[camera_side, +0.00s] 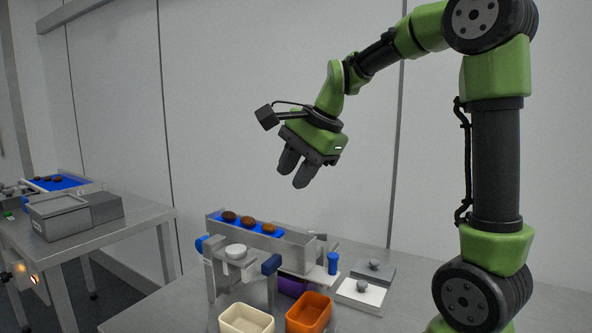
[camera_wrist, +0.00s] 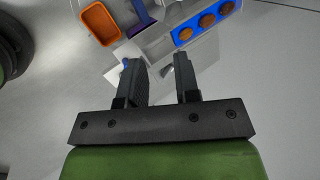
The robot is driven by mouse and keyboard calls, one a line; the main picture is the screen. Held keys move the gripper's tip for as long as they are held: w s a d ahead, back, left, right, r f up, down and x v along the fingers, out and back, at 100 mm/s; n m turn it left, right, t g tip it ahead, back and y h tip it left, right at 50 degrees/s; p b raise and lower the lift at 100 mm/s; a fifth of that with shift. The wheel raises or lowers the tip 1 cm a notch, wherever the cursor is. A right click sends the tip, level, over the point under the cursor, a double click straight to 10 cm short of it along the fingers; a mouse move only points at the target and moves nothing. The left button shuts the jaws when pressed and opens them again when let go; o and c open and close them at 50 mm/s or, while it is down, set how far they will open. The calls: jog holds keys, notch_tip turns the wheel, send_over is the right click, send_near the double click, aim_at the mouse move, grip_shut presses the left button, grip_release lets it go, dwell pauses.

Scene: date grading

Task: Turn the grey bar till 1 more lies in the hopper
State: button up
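My gripper (camera_side: 292,178) is raised above the grader, fingers pointing down, open and empty. In the wrist view its two fingers (camera_wrist: 158,62) stand apart with a gap between them. The grader's blue belt (camera_side: 218,222) carries three brown dates (camera_side: 248,223) in a row between grey side walls. The belt also shows at the upper right of the wrist view (camera_wrist: 197,34). I cannot pick out the grey bar for certain. I cannot tell which part is the hopper, or what lies in it; the area below the belt is partly hidden by the frame.
A cream bin (camera_side: 246,319), an orange bin (camera_side: 309,312) and a purple bin (camera_side: 292,286) stand by the grader. A blue-ended lever (camera_side: 271,265) and a blue post (camera_side: 333,263) stick up. A knobbed lid (camera_side: 375,266) lies right. Another table (camera_side: 150,213) stands left.

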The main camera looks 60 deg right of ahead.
jog(key=shift+d, duration=0.1)
jog(key=m+g+y, duration=0.2)
jog(key=m, duration=0.7)
send_near(321, 232)
jog(key=shift+m, duration=0.3)
jog(key=x, duration=0.9)
jog(key=shift+w+f, duration=0.1)
grip_shut()
